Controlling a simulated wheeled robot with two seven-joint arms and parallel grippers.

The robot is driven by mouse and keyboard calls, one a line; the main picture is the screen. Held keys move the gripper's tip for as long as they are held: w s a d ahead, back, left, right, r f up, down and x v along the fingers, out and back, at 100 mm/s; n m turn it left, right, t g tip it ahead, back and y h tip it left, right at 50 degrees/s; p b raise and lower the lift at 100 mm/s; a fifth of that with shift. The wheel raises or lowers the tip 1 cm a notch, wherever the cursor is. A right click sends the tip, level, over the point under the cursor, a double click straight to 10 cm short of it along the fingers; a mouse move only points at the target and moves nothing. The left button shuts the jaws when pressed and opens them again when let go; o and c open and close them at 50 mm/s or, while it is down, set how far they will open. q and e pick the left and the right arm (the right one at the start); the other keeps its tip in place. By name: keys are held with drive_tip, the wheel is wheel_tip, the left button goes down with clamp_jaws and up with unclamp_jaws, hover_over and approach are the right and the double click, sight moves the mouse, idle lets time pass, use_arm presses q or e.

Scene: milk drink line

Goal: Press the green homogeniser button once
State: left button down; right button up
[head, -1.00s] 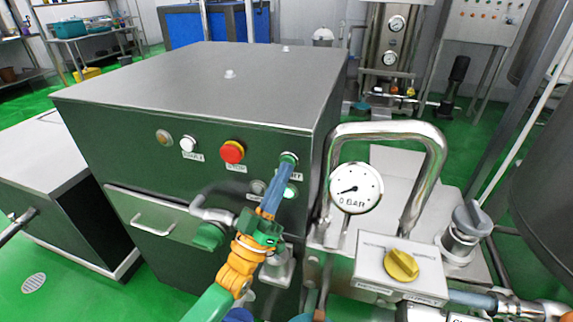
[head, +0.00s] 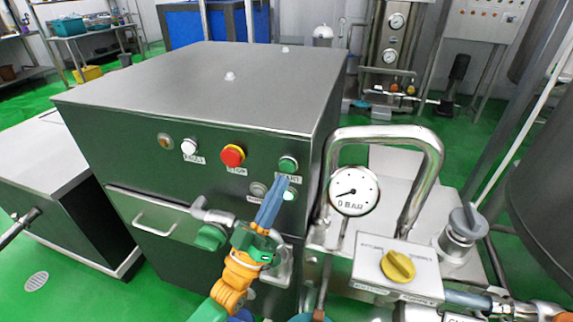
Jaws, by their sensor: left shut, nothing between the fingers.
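The green button (head: 288,165) sits on the upper right of the dark green front panel of the homogeniser cabinet (head: 190,95), above a label that appears to read START. My left gripper (head: 279,182) has blue fingers that are shut and empty. Its tips appear just below the button, over part of the label, and the button face shows uncovered. The exact gap in depth between tips and panel is hard to judge. My right gripper is not in view.
A red button (head: 232,155) and a white button (head: 190,147) are to the left. A pale lit lamp (head: 290,195) is partly beside my fingers. A pressure gauge (head: 354,189), a bent steel pipe (head: 432,170) and a yellow knob (head: 398,265) stand close on the right.

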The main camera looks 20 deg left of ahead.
use_arm(q)
drive_tip(key=s+p, duration=0.1)
drive_tip(key=s, duration=0.3)
drive_tip(key=shift+a, duration=0.1)
idle(0.7)
